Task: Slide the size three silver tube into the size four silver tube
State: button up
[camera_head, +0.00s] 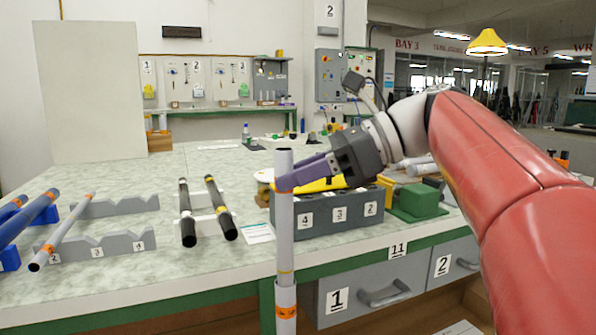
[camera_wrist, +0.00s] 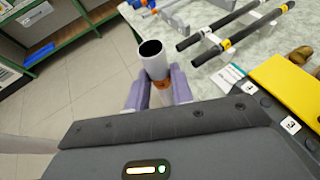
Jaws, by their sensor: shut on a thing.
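My gripper (camera_head: 285,184) is shut on a slim silver tube (camera_head: 285,235) and holds it upright in front of the bench edge. An orange band on it shows at the purple fingers. In the wrist view the tube's open top (camera_wrist: 151,50) sticks up between the fingers (camera_wrist: 158,92). Directly below is a wider silver tube (camera_head: 286,318) with an orange band, upright, its lower part cut off by the picture. The slim tube's lower end meets the wider tube's mouth, in line with it. I cannot tell how far inside it sits. Size numbers on the tubes are not readable.
A grey block (camera_head: 328,216) marked 4, 3, 2 stands near the bench edge, with a green clamp-like thing (camera_head: 414,201) to its right. Two black tubes (camera_head: 188,212) rest on a white rack. A grey notched rack (camera_head: 97,246) and blue tubes (camera_head: 30,218) lie left.

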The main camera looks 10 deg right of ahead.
jog(key=shift+f+b, duration=0.6)
jog(key=shift+f, duration=0.6)
jog(key=o, duration=0.9)
jog(key=shift+c, duration=0.2)
jog(key=p+v, duration=0.2)
jog(key=v, duration=0.5)
jog(key=shift+d+r, duration=0.15)
jog(key=shift+d, duration=0.2)
jog(key=shift+s, duration=0.1)
